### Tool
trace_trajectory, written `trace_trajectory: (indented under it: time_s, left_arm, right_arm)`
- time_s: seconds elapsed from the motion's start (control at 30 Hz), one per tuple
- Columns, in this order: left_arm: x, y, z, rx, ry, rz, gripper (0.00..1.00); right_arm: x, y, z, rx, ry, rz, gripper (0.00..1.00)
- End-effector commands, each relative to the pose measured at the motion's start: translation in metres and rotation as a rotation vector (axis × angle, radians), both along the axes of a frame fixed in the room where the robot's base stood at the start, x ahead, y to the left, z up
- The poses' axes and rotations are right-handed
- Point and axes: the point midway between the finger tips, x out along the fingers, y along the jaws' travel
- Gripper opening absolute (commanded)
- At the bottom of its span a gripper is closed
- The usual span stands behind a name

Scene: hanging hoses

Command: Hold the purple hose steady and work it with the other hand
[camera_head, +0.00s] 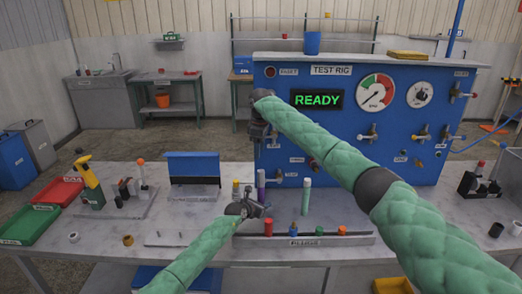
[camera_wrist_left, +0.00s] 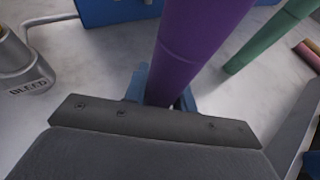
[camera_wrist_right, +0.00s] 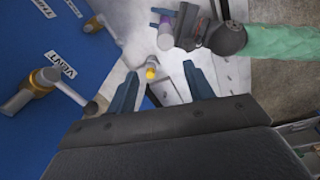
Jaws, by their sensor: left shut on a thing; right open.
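The purple hose (camera_head: 261,184) stands upright in front of the blue test rig. My left gripper (camera_head: 263,210) is shut on its lower part. In the left wrist view, the purple hose (camera_wrist_left: 195,45) rises between the blue fingers (camera_wrist_left: 160,92), leaning slightly right. My right gripper (camera_head: 259,135) is above the hose, near the rig's front, pointing down. In the right wrist view its blue fingers (camera_wrist_right: 160,88) are apart, with a yellow-tipped piece (camera_wrist_right: 152,68) showing between and beyond them.
A green hose (camera_head: 306,195) stands to the right of the purple one, and a yellow-topped piece (camera_head: 236,188) to the left. The test rig (camera_head: 345,140), showing READY, has protruding valves (camera_head: 421,134). A rack with coloured pieces (camera_head: 306,241) lies in front.

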Motion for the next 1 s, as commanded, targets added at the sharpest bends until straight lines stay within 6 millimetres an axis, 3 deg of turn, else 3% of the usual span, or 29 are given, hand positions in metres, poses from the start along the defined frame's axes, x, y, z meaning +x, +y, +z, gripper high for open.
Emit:
trace_trajectory:
  time_s: [0.2,0.47,1.0]
  left_arm:
    - [0.0,0.001,-0.001,0.001,0.001,0.001,0.03]
    - [0.0,0.001,-0.001,0.001,0.001,0.001,0.03]
    - [0.0,0.0,0.0,0.0,0.0,0.0,0.03]
  right_arm:
    - [-0.009,-0.006,-0.001,-0.032,0.047,0.193,0.52]
    - [-0.009,-0.007,-0.009,-0.035,0.049,0.255,0.52]
    - [-0.009,-0.007,-0.089,-0.035,0.048,0.252,0.52]
